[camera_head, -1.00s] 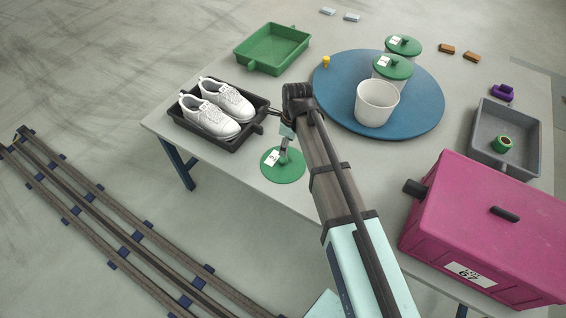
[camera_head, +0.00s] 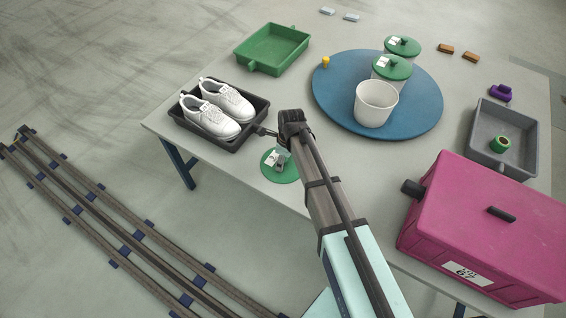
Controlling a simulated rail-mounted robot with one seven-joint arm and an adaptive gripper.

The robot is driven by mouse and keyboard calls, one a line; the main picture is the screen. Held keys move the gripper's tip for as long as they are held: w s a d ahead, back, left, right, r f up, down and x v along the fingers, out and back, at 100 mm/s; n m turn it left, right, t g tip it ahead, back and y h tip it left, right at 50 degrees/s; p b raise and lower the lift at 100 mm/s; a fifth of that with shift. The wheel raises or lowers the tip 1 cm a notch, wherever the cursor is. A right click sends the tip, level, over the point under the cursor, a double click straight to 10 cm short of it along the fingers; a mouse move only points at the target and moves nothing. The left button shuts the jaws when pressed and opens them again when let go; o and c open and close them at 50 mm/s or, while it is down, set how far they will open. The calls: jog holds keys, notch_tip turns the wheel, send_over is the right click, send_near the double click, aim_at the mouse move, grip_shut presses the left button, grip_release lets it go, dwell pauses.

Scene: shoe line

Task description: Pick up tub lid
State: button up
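The green tub lid (camera_head: 269,170) lies on the table near its front edge, below the shoe tray. A pale label shows on it. An open white tub (camera_head: 376,105) without a lid stands on the blue round board (camera_head: 335,105).
Two tubs with green lids (camera_head: 391,68) stand behind the open tub. A black tray (camera_head: 228,147) with white shoes is close left of my gripper. A pink case (camera_head: 480,220), a grey tray (camera_head: 533,135) and a green tray (camera_head: 272,48) stand on the table.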

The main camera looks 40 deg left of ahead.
grip_shut()
jog(key=shift+r, duration=0.1)
dwell(0.3)
